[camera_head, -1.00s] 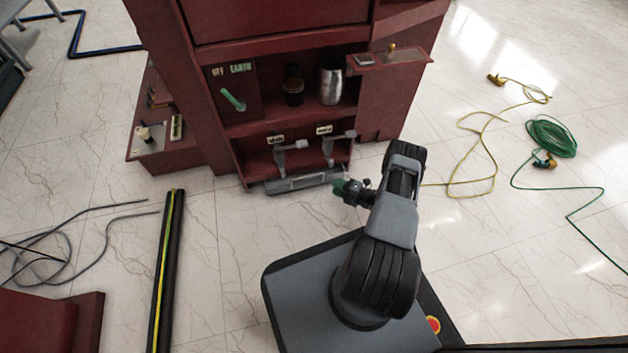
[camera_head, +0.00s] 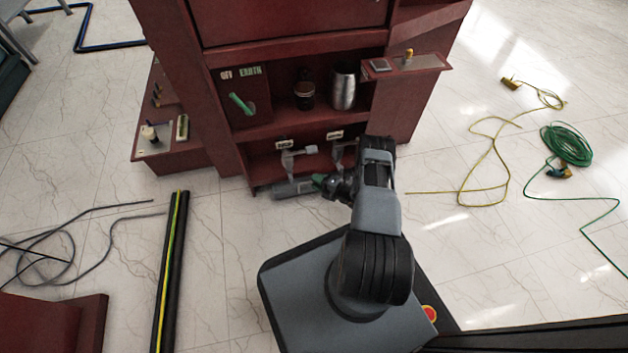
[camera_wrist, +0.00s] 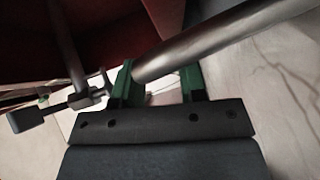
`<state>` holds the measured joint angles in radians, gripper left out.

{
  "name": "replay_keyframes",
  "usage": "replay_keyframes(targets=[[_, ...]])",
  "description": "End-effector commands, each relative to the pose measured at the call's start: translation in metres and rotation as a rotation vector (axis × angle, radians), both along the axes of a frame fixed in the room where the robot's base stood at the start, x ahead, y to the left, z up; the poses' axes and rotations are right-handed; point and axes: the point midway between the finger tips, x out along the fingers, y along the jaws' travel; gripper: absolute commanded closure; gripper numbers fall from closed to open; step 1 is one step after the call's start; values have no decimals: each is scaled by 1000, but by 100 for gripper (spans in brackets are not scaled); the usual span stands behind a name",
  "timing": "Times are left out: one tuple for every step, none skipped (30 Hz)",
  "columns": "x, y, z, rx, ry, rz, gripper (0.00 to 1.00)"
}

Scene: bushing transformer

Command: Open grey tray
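The grey tray (camera_head: 290,189) sits low at the front of the red cabinet, under the bottom shelf; my arm hides its right part in the head view. My gripper (camera_head: 321,181), with green fingers, is at the tray's front. In the wrist view my gripper (camera_wrist: 160,80) is open, its fingers apart. A round metal bar (camera_wrist: 225,37), seemingly the tray's handle, runs slantwise from between the fingers to the upper right, crossing the right finger. I cannot tell whether the fingers touch it.
Two grey clamp-like levers (camera_head: 298,153) stand on the bottom shelf above the tray, close to my gripper. A steel cup (camera_head: 343,88) and a dark jar (camera_head: 304,92) are on the shelf above.

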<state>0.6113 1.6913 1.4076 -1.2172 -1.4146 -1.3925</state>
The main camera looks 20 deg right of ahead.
Motion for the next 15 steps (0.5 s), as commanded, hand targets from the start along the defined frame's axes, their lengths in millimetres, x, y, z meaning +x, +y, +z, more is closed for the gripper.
replay_keyframes(targets=[[0, 0, 0, 0, 0, -2, 62], [0, 0, 0, 0, 1, -4, 62], [0, -1, 0, 0, 0, -5, 62], [0, -1, 0, 0, 0, -6, 62], [0, -1, 0, 0, 0, -6, 62], [0, -2, 0, 0, 0, -7, 62], [0, -2, 0, 0, 0, -7, 62], [0, -2, 0, 0, 0, -7, 62], [0, -2, 0, 0, 0, -8, 62], [0, -2, 0, 0, 0, -7, 62], [0, -2, 0, 0, 0, -7, 65], [0, -2, 0, 0, 0, -7, 69], [0, -2, 0, 0, 0, -7, 72], [0, -2, 0, 0, 0, -6, 74], [0, -2, 0, 0, 0, -6, 78]])
